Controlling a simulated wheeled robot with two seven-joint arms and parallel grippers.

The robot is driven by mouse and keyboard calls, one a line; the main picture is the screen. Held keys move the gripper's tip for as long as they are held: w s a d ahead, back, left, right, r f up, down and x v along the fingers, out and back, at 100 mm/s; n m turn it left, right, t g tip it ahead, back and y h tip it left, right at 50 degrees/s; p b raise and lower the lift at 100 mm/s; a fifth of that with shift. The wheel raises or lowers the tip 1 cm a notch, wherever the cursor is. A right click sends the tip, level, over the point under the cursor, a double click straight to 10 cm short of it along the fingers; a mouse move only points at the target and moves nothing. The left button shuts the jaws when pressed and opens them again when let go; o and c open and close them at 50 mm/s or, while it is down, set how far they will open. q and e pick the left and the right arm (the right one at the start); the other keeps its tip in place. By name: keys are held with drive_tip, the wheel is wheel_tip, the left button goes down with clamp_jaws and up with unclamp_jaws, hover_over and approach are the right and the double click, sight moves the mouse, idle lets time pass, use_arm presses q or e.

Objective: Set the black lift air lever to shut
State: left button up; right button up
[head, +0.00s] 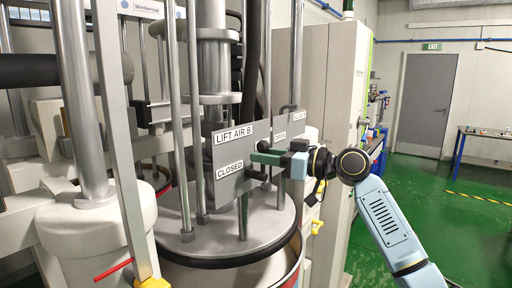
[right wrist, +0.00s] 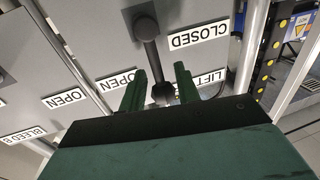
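The grey lever panel (head: 232,188) carries a "LIFT AIR B" label, with "CLOSED" at its lower left and "OPEN" at its right. In the right wrist view, upside down, the black lever (right wrist: 153,55) runs from a knob (right wrist: 147,28) beside "CLOSED" to a dark round end (right wrist: 162,92). In the head view the lever is mostly hidden; a dark knob (head: 258,175) shows below my fingers. My right gripper (head: 258,158) is at the panel. Its green fingers (right wrist: 160,78) are apart, with the lever's round end showing between them; contact cannot be told. My left gripper is out of view.
Upright metal rods (head: 172,100) and a round drum lid (head: 270,222) surround the panel. A red handle (head: 113,270) is at lower left. The green floor at right is open.

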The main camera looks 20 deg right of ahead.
drive_tip(key=shift+p+x, duration=0.3)
drive_tip(key=shift+x, duration=1.1)
drive_tip(key=shift+d, duration=0.1)
drive_tip(key=shift+c, duration=0.4)
drive_tip(key=c, duration=0.5)
drive_tip(key=shift+r, duration=0.1)
clamp_jaws()
